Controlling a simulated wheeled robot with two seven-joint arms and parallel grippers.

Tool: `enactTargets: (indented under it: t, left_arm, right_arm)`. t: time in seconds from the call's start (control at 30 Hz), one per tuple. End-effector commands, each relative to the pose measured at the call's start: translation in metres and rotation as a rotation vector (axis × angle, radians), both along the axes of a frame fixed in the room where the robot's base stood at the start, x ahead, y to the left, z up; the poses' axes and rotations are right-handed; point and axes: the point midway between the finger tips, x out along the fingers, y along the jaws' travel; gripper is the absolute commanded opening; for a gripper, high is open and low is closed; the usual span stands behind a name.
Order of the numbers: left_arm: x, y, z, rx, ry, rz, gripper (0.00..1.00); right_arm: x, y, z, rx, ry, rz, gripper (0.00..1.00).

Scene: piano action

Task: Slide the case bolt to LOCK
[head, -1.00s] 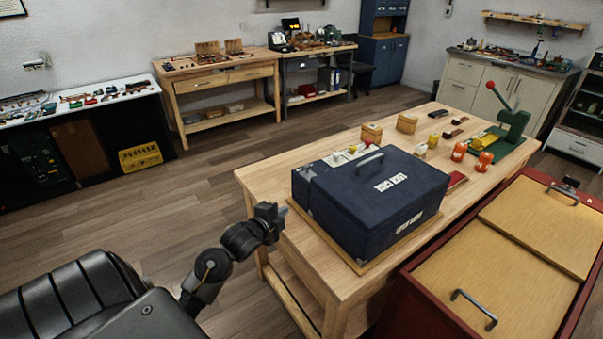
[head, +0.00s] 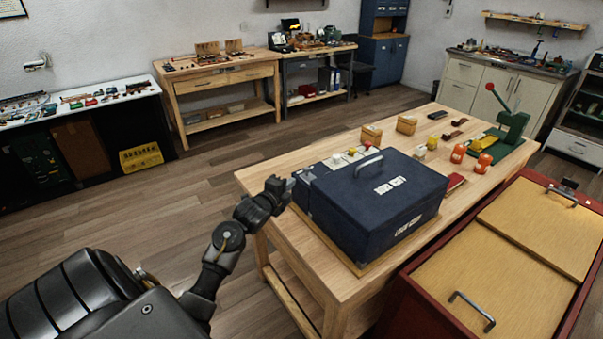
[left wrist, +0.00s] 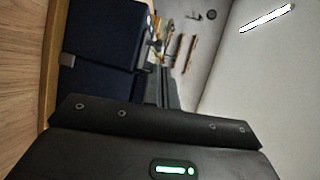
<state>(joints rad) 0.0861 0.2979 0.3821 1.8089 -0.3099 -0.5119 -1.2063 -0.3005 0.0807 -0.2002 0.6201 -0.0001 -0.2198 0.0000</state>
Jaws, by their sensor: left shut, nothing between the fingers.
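The dark blue case (head: 365,215) sits on a wooden board on the workbench, with a grey handle and white label patches on its lid. It also shows in the left wrist view (left wrist: 100,40), on the left side. A small grey metal piece (left wrist: 67,60) is on the case there; I cannot tell whether it is the bolt. My right gripper is out of view.
Small wooden blocks (head: 371,134), orange jars (head: 458,153) and a green lever press (head: 512,125) stand farther along the workbench (head: 280,160). A red cabinet (head: 500,270) with wooden panels stands close at the right.

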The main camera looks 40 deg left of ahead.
Motion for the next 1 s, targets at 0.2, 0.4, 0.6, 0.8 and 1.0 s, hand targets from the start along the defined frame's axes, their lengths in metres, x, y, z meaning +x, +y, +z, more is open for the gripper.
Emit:
enactTargets:
  t: [0.2, 0.4, 0.6, 0.8, 1.0]
  left_arm:
    - [0.045, 0.008, -0.004, -0.005, 0.000, 0.002, 0.00]
    - [0.068, 0.013, -0.009, -0.002, 0.000, 0.002, 0.00]
    - [0.078, 0.014, -0.012, -0.001, 0.000, 0.001, 0.00]
    - [0.079, 0.015, -0.013, 0.000, 0.000, 0.001, 0.00]
    - [0.078, 0.016, -0.013, 0.000, 0.000, 0.003, 0.00]
  right_arm:
    - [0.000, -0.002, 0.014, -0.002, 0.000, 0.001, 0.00]
    - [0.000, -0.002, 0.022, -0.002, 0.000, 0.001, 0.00]
    - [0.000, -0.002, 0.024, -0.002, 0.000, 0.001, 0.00]
    - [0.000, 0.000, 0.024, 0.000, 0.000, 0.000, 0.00]
    - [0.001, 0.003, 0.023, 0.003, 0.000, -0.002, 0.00]
